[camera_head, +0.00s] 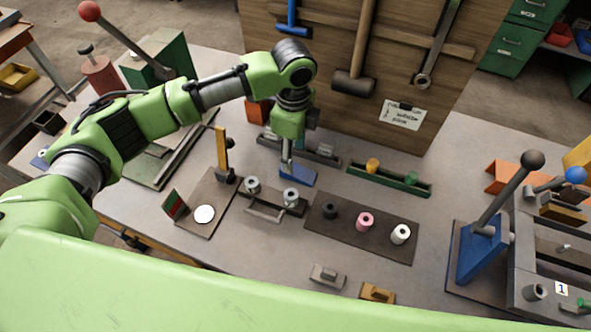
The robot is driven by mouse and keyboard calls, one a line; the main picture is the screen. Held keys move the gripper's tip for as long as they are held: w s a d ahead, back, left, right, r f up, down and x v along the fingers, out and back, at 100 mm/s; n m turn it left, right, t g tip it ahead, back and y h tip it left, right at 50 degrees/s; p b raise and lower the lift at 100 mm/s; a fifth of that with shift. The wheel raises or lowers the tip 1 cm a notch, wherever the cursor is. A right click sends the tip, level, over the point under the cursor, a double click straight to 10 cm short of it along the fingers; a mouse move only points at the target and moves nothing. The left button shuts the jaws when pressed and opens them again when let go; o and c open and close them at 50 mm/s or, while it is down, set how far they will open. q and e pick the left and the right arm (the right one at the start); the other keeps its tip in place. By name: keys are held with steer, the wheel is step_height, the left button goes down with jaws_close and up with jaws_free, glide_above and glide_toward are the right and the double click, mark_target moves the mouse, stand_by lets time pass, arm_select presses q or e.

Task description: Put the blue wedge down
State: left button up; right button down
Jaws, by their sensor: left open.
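The blue wedge (300,177) is on the grey tabletop, in the middle of the head view, just in front of a grey rack. My left gripper (286,168) points down right over the wedge's left part. Its jaws are open, and the fingertips are small and partly merge with the wedge in the picture. I cannot tell whether they still touch it. My right gripper is not in view.
A dark rack with two metal cylinders (271,197) stands just in front of the wedge. A green tray (390,181) lies to the right. A dark board (345,232) holds several spools. A wooden tool panel (350,45) rises behind. A blue-based lever (480,245) stands at the right.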

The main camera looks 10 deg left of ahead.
mark_target(298, 173)
arm_select(q)
steer(key=shift+s+a+f, duration=0.1)
steer(key=shift+a+f, duration=0.1)
steer(key=shift+f, duration=0.2)
steer(key=f, duration=0.1)
steer(key=f+p, duration=0.1)
steer(key=f, duration=0.1)
steer(key=shift+s+a+f+p, duration=0.15)
steer(key=shift+a+f+p, duration=0.1)
steer(key=shift+a+p, duration=0.1)
steer(key=shift+f, duration=0.4)
steer(key=c, duration=1.3)
steer(key=shift+d, duration=0.1)
